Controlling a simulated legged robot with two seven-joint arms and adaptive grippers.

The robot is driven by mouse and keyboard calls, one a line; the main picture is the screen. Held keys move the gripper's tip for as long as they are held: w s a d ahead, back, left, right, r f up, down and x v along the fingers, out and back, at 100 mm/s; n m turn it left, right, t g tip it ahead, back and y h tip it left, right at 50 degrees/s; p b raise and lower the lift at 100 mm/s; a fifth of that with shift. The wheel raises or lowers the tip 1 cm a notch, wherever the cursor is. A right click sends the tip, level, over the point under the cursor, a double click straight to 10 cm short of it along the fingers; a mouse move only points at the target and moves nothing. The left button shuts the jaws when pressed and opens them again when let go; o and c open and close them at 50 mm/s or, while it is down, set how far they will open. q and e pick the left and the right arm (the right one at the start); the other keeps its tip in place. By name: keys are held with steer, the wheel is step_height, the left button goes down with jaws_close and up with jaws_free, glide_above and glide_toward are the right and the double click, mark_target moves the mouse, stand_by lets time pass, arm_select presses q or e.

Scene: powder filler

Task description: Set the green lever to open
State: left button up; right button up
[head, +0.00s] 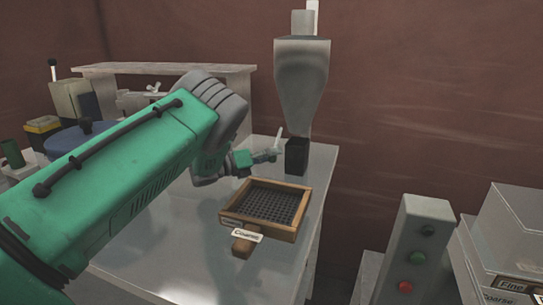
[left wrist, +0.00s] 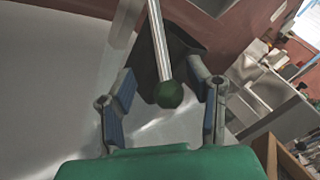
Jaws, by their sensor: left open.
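The green lever shows in the left wrist view as a metal rod with a dark green ball knob (left wrist: 169,94) at its end. The knob lies in the picture between the two spread fingers of my left gripper (left wrist: 163,82); I cannot tell whether either finger touches it. In the head view my left gripper (head: 270,156) is at the powder filler's lower end, left of its dark outlet (head: 296,157). A thin pale rod (head: 279,137), likely the lever, rises beside the fingers; its knob is hidden there. My right gripper is not in view.
The filler's grey hopper (head: 302,75) stands above the metal table (head: 185,265). A wooden sieve labelled Coarse (head: 287,233) lies on the table in front. A grey control box with a red button (head: 405,287) and stacked boxes (head: 510,240) stand at the right.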

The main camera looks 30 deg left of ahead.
arm_select(q)
steer(key=shift+d, duration=0.15)
jaws_close()
steer(key=shift+d, duration=0.15)
steer(key=shift+s+r, duration=0.1)
